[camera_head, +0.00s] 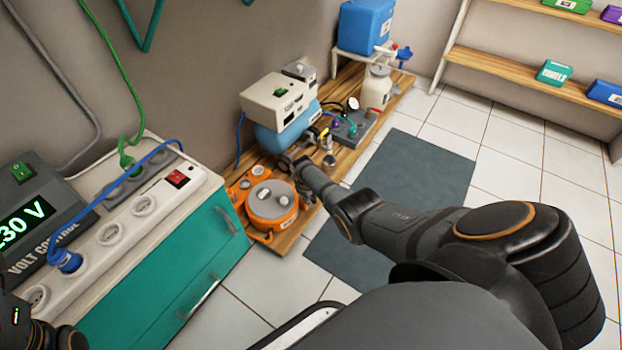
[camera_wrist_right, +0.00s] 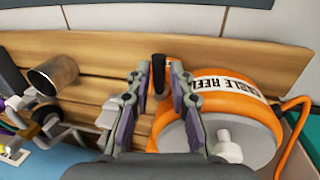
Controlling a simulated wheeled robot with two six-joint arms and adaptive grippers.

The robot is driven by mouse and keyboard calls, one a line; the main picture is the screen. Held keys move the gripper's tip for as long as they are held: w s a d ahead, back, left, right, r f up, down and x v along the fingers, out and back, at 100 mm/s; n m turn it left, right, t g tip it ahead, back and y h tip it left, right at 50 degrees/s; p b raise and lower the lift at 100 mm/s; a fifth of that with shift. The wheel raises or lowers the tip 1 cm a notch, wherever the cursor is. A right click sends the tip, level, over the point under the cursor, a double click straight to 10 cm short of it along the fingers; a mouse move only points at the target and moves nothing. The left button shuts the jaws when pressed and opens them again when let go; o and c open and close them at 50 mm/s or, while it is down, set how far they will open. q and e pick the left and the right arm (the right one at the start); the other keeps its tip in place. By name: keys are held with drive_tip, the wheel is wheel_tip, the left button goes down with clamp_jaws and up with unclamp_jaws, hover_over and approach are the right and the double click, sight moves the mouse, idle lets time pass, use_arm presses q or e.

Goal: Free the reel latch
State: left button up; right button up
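The orange cable reel (camera_head: 272,204) sits on a low wooden board by the wall, with a pale grey face and a small light knob. In the right wrist view the reel (camera_wrist_right: 222,88) fills the right side, its "CABLE REEL" label partly covered by a finger. A short black upright lever (camera_wrist_right: 158,76), which looks like the latch, stands at the reel's edge. My right gripper (camera_wrist_right: 159,80) is open, its fingers on either side of the lever with gaps visible. In the head view this gripper (camera_head: 301,168) is beside the reel. Part of my left gripper (camera_head: 45,330) shows bottom left; its fingers are hidden.
A teal cabinet (camera_head: 190,262) with a power strip (camera_head: 148,205) stands left of the reel. Behind the reel are a blue tank (camera_head: 285,135) and a beige box (camera_head: 278,98). A metal cup (camera_wrist_right: 54,75) is near the gripper.

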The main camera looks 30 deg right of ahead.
drive_tip(key=shift+o, duration=0.9)
drive_tip(key=shift+r, duration=0.1)
wheel_tip(320, 180, up, 12)
drive_tip(key=a, duration=0.2)
drive_tip(key=shift+s, duration=0.4)
drive_tip(key=shift+s+f, duration=0.1)
drive_tip(key=shift+f, duration=0.15)
